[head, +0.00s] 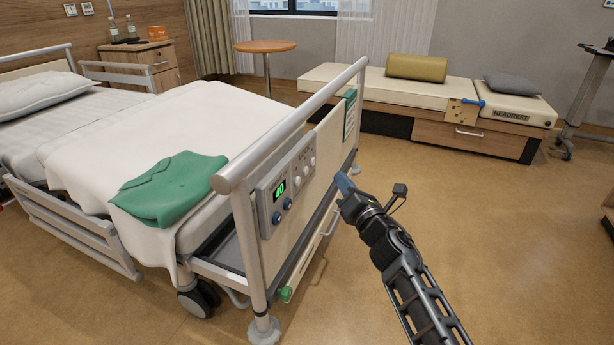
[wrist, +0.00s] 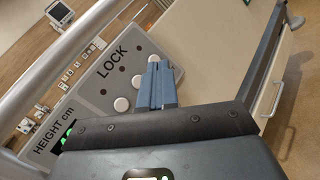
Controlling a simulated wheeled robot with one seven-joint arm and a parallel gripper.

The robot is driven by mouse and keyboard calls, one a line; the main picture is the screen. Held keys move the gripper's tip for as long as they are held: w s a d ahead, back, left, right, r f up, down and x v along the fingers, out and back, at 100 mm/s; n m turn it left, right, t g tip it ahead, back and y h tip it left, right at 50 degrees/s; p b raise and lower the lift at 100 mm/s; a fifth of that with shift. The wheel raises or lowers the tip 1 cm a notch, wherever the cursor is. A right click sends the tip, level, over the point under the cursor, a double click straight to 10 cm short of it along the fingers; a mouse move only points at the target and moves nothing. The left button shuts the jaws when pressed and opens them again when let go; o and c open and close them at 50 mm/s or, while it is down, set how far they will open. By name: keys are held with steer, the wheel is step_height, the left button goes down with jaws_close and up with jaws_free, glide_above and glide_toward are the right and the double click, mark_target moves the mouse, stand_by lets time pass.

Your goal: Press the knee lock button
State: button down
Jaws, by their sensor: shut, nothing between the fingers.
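The control panel (head: 266,205) is a grey box on the bed's foot board. It has a green display reading 40 (head: 279,189), blue knobs (head: 276,217) and several white buttons. In the wrist view, the panel (wrist: 92,92) shows the words LOCK and HEIGHT cm, with white buttons (wrist: 121,104) in a slanting row beside LOCK. I cannot read which button is the knee lock. My gripper (head: 344,184) is shut and empty, to the right of the panel. In the wrist view, its blue fingertips (wrist: 157,68) overlap the row's upper end and partly hide one button; contact cannot be told.
The bed's grey end rail (head: 300,118) runs above the panel. A green cloth (head: 172,187) lies on the blanket. A bench with cushions (head: 450,90) stands at the back right. The floor (head: 510,220) right of the bed is clear.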

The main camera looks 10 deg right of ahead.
steer(key=shift+w+a+b, duration=0.7)
steer(key=shift+w+a, duration=0.1)
steer(key=shift+a, duration=0.3)
steer(key=shift+w+a+b, duration=0.65)
steer(key=shift+w+a, duration=0.15)
steer(key=shift+a, duration=0.3)
steer(key=shift+a, duration=0.1)
stand_by(0.4)
steer(key=shift+w+a, duration=0.25)
steer(key=shift+w+a+b, duration=0.25)
steer(key=shift+a+b, duration=0.1)
steer(key=shift+b, duration=0.2)
stand_by(0.5)
steer(key=shift+s+d, duration=0.1)
steer(key=shift+d, duration=0.05)
steer(key=shift+s+d+p, duration=0.45)
steer(key=shift+d+p, duration=0.05)
steer(key=shift+d, duration=0.1)
stand_by(0.3)
steer(key=shift+s+d+p, duration=0.75)
steer(key=shift+d, duration=0.25)
steer(key=shift+s+d+p, duration=0.7)
steer(key=shift+d, duration=0.25)
